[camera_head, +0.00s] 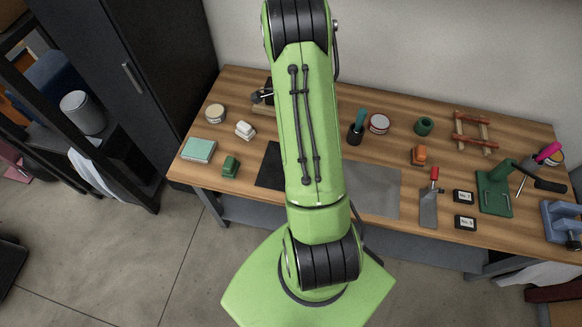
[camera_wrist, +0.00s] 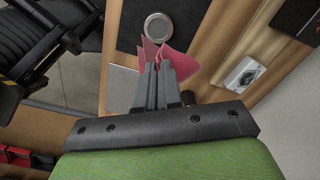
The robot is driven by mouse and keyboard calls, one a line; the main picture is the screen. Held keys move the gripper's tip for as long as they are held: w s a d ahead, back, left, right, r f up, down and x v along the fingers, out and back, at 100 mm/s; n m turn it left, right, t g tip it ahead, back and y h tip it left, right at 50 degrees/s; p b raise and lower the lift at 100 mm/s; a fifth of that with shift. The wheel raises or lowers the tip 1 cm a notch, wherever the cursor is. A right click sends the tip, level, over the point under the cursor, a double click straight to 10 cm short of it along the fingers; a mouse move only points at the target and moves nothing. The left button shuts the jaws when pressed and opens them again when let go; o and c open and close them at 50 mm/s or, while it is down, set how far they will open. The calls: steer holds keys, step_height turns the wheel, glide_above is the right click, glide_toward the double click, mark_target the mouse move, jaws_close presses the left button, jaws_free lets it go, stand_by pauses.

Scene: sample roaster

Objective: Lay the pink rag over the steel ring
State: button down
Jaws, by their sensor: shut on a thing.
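The pink rag (camera_wrist: 178,66) is pinched between the fingertips of my gripper (camera_wrist: 159,68) in the wrist view. It is creased and spreads out to both sides of the fingers. The steel ring (camera_wrist: 158,26), a round silver piece, lies on a dark mat (camera_wrist: 132,22) just beyond the rag and shows uncovered. The rag appears apart from it; its height above the bench is hard to tell. In the head view my arm hides the gripper, the rag and the ring; part of the dark mat (camera_head: 270,168) shows left of the arm.
The wooden bench (camera_head: 225,103) carries a grey sheet (camera_head: 373,188) right of my arm. A white object (camera_head: 245,130), a green block (camera_head: 231,166) and a teal box (camera_head: 199,150) stand at left.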

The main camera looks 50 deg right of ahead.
steer(key=w+d+m, duration=0.8)
steer(key=w+m, duration=0.2)
steer(key=m, duration=0.3)
steer(key=s+a+f, duration=0.4)
steer(key=s+f, duration=0.1)
steer(key=f, duration=0.1)
steer(key=s+a+f, duration=0.5)
steer(key=s+f, duration=0.1)
steer(key=s+a+f, duration=0.4)
steer(key=s+f, duration=0.2)
steer(key=shift+a+f, duration=0.15)
steer(key=shift+f, duration=0.05)
steer(key=c, duration=0.9)
jaws_free()
steer(key=shift+w, duration=0.1)
